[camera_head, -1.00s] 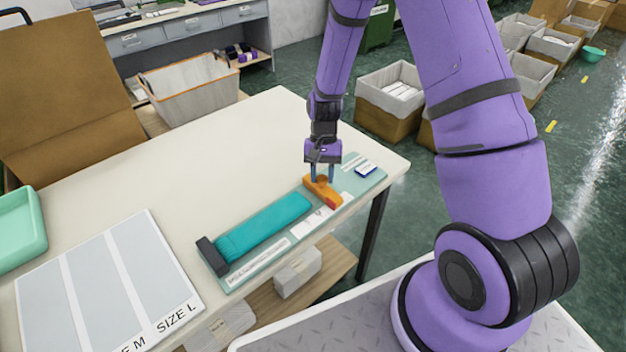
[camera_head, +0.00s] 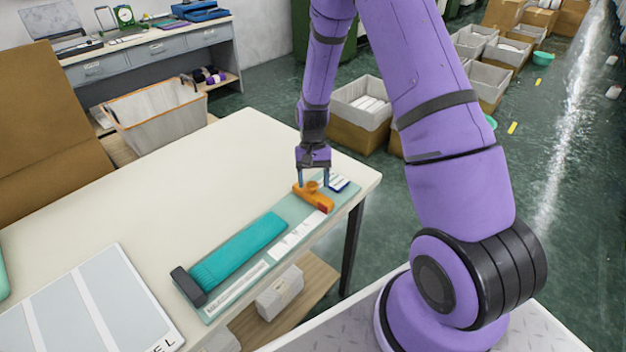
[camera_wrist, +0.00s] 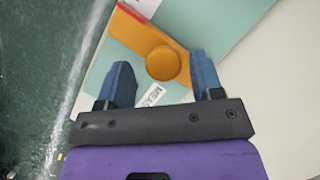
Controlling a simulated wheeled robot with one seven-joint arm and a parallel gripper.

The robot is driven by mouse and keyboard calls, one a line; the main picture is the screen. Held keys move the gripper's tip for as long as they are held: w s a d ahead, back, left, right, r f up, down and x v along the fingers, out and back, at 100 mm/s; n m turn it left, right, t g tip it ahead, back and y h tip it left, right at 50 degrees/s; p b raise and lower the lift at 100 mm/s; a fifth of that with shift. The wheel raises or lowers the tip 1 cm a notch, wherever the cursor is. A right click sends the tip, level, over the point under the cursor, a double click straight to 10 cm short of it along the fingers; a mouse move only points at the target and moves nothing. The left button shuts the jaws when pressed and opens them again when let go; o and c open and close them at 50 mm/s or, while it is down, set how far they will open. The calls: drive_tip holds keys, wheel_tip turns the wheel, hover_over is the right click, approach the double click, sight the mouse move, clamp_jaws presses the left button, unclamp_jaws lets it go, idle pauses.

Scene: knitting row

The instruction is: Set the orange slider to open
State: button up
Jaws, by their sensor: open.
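The orange slider (camera_head: 316,199) lies across a pale green board (camera_head: 352,197) near its far right end. It has a round orange knob (camera_wrist: 163,63) and a red tip (camera_wrist: 133,12). A blue-and-white label (camera_head: 339,183) lies just beyond it. My gripper (camera_head: 313,184) points down over the slider with its blue fingers apart. In the wrist view the knob sits in line with the gap between the fingers (camera_wrist: 163,80), with space showing on both sides. I cannot tell whether a finger touches the slider. Lettering on the board shows partly between the fingers.
A teal ribbed piece (camera_head: 238,250) with a dark end block (camera_head: 188,286) lies on the same board. A grey size chart (camera_head: 95,310) lies at left. The cream table (camera_head: 180,185) is clear behind the board. Lined boxes (camera_head: 365,108) stand beyond the table.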

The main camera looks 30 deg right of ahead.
drive_tip(key=v, duration=1)
drive_tip(key=shift+r, duration=0.4)
drive_tip(key=shift+w, duration=0.1)
drive_tip(key=s+a+r+n+t, duration=0.1)
drive_tip(key=s+r, duration=0.3)
drive_tip(key=r, duration=0.3)
drive_tip(key=s+a+r+n+t+h, duration=0.1)
drive_tip(key=s+r+t, duration=0.15)
drive_tip(key=r, duration=0.45)
drive_tip(key=s+a+r+n+t, duration=0.1)
drive_tip(key=s+r, duration=0.3)
drive_tip(key=r, duration=0.3)
drive_tip(key=s+a+r+n+t, duration=0.1)
drive_tip(key=s+r, duration=0.3)
drive_tip(key=s, duration=0.5)
drive_tip(key=s+a+r+n+t+h, duration=0.1)
drive_tip(key=s+r+t, duration=0.3)
drive_tip(key=s, duration=0.5)
